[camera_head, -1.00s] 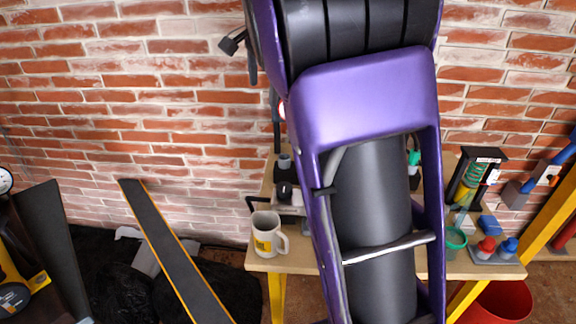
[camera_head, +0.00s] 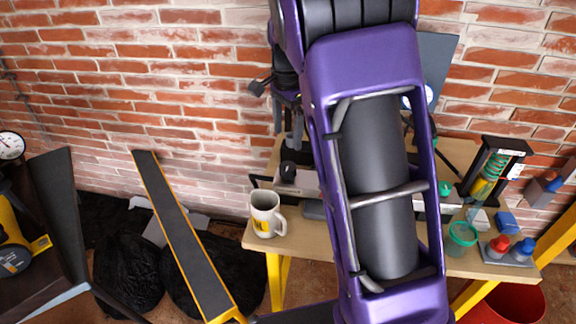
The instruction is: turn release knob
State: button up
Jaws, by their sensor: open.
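I cannot make out for certain which part is the release knob. A small grey device with a dark round knob-like top (camera_head: 288,170) stands on the workbench (camera_head: 262,236), left of my arm. A black frame holding a green spring (camera_head: 494,168) stands at the bench's right end. My purple arm crosses the middle of the view and hides much of the bench. My gripper (camera_head: 287,122) shows only in part, dark, at the arm's left edge above the grey device. It is open, and I see nothing held in it.
A white mug (camera_head: 265,214) stands at the bench's left front. A green cup (camera_head: 461,238) and red and blue bottles (camera_head: 510,247) stand at the right. A red bucket (camera_head: 512,302) is below. A dark plank (camera_head: 185,238) leans left of the bench before the brick wall.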

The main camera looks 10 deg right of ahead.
aim_at(288, 166)
notch_tip(288, 166, down, 10)
jog(key=shift+f+b, duration=0.15)
jog(key=shift+b, duration=0.6)
jog(key=c, duration=1.4)
jog(key=shift+o, duration=0.2)
